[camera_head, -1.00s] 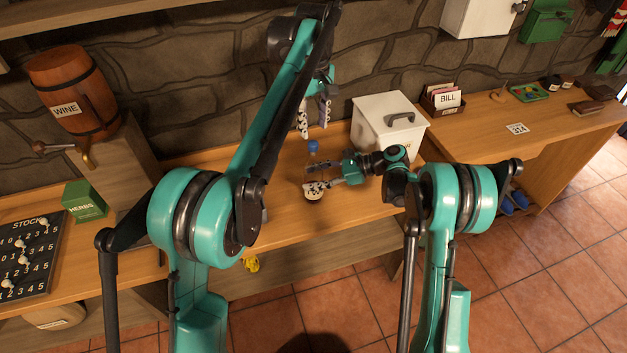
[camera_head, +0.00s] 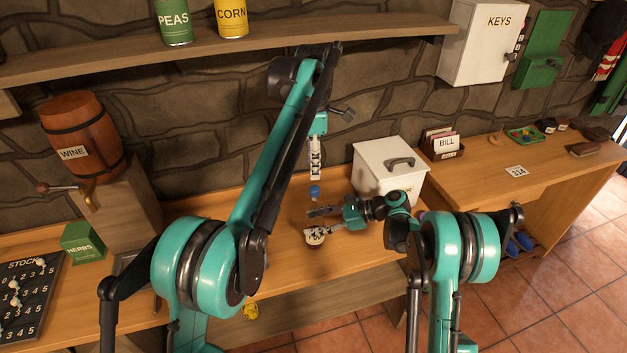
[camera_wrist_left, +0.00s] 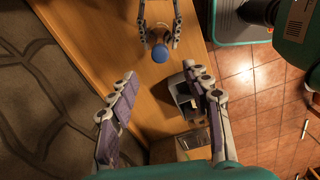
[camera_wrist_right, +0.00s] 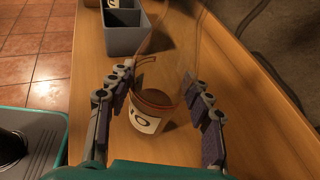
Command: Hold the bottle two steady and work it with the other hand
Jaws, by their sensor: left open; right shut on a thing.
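Bottle two is clear glass with a blue cap (camera_head: 314,190). Its brown lower part with a white label (camera_wrist_right: 146,122) shows between my right fingers in the right wrist view; only the label's end reads. My right gripper (camera_head: 314,224) is shut on the bottle, which looks upright over the wooden counter. My left gripper (camera_head: 316,166) is open and empty, pointing down just above the cap in the head view. In the left wrist view, the cap (camera_wrist_left: 160,53) lies ahead of the spread left fingers (camera_wrist_left: 162,85), with my right fingers on either side of it.
A white lidded box (camera_head: 385,172) stands right of the bottle against the stone wall. A grey divided box (camera_wrist_right: 126,38) stands on the counter (camera_wrist_right: 95,80). A green herbs box (camera_head: 83,243) and a wine barrel (camera_head: 82,140) are at the left. The counter around the bottle is largely clear.

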